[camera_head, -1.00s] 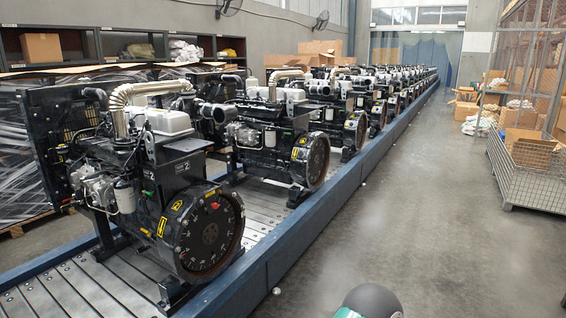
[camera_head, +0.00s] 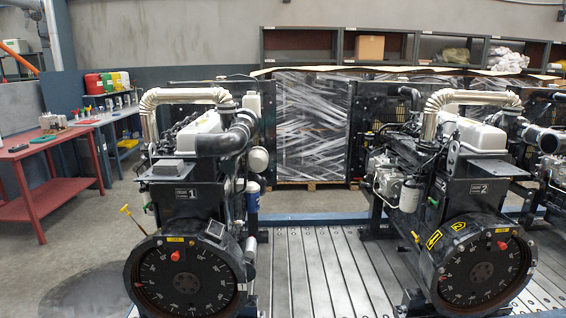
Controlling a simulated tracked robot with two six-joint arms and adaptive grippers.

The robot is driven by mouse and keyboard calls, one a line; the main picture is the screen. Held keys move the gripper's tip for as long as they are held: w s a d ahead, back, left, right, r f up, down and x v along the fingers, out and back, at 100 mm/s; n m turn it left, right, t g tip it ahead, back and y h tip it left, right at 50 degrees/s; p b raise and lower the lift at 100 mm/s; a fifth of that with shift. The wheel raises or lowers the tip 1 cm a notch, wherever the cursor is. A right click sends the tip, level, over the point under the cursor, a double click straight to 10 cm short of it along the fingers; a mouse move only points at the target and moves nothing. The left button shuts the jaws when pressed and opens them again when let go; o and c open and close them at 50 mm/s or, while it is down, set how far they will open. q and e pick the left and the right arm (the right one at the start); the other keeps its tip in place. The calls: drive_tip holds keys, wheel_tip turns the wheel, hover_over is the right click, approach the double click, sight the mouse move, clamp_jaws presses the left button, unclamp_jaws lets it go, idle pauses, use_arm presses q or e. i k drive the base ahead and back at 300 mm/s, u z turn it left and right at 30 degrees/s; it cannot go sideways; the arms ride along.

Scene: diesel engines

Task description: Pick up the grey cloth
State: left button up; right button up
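Neither of my grippers is in view. A crumpled grey-green bundle (camera_head: 451,54) that looks like cloth lies in a shelf compartment at the upper right. A paler, whitish cloth pile (camera_head: 508,59) lies in the compartment to its right. A flat grey piece (camera_head: 174,167) lies on the box of engine 1 (camera_head: 190,195); I cannot tell whether it is cloth or a plate. I cannot tell which of these, if any, is the grey cloth.
Engine 2 (camera_head: 470,190) stands to the right on the slatted metal bed (camera_head: 318,275). A wrapped pallet (camera_head: 312,125) stands behind, below the dark shelf (camera_head: 300,42). A red table (camera_head: 35,180) and a bench with coloured containers (camera_head: 105,82) are at left.

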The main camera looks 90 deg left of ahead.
sight(162, 166)
drive_tip(key=z, duration=0.95)
drive_tip(key=i, duration=0.15)
drive_tip(key=u, duration=2.4)
drive_tip(key=i, duration=0.2)
drive_tip(key=u, duration=1.2)
drive_tip(key=i, duration=0.2)
drive_tip(key=u, duration=1.35)
drive_tip(key=k, duration=0.35)
drive_tip(key=u, duration=0.55)
drive_tip(key=i, duration=1.45)
drive_tip(key=z, duration=0.6)
